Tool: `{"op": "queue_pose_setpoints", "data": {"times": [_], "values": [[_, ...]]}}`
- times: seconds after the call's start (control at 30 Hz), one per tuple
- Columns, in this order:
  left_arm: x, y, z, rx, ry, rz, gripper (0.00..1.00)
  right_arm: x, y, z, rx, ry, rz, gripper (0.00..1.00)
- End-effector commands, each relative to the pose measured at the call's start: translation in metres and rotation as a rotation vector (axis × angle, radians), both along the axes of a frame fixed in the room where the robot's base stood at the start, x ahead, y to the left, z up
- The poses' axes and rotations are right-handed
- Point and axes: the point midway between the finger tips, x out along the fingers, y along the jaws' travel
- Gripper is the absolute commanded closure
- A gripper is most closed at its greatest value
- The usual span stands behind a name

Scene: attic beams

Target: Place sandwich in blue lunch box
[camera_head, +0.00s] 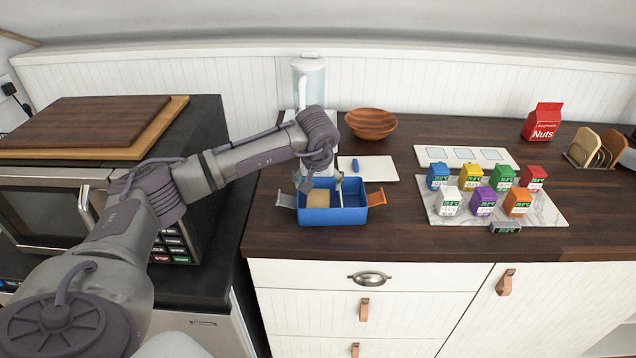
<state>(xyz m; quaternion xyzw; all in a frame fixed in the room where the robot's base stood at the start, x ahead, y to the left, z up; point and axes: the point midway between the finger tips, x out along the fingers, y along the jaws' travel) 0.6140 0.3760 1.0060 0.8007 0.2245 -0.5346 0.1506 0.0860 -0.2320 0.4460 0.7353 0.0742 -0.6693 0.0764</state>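The blue lunch box (347,216) stands open near the counter's front edge, with a grey latch flap out to its left and an orange one to its right. A light-brown sandwich (318,199) shows in its left compartment; the right compartment looks empty. My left gripper (320,181) is directly over the left part of the box, pointing down. Its fingers look spread apart, above the sandwich with nothing seen between them. The gripper partly hides the box's back edge. My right gripper is not in view.
A white board with a small blue item (368,169) and a wooden bowl (371,123) stand behind the box. A blender (308,82) is behind my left arm. Several coloured cartons (483,204) stand on a marble board at right. Cutting boards (85,122) lie on the microwave.

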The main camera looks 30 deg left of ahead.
Motion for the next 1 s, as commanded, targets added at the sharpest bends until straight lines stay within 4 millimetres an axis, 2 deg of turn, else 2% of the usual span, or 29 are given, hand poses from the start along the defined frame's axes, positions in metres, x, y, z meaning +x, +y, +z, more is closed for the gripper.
{"op": "queue_pose_setpoints", "data": {"times": [0.23,0.37,0.4,0.8,1.0], "values": [[0.000,0.000,0.003,0.000,0.000,0.000,0.13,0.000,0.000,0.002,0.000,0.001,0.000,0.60],[0.000,0.000,0.019,0.000,0.000,0.000,0.13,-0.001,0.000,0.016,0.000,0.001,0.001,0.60],[-0.002,-0.002,0.020,0.000,-0.004,-0.001,0.13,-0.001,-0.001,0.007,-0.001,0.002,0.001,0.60],[-0.030,-0.019,0.098,0.001,-0.005,-0.001,0.13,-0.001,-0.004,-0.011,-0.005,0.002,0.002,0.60],[-0.037,-0.023,0.119,0.001,-0.001,0.000,0.13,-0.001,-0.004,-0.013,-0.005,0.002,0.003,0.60]]}}
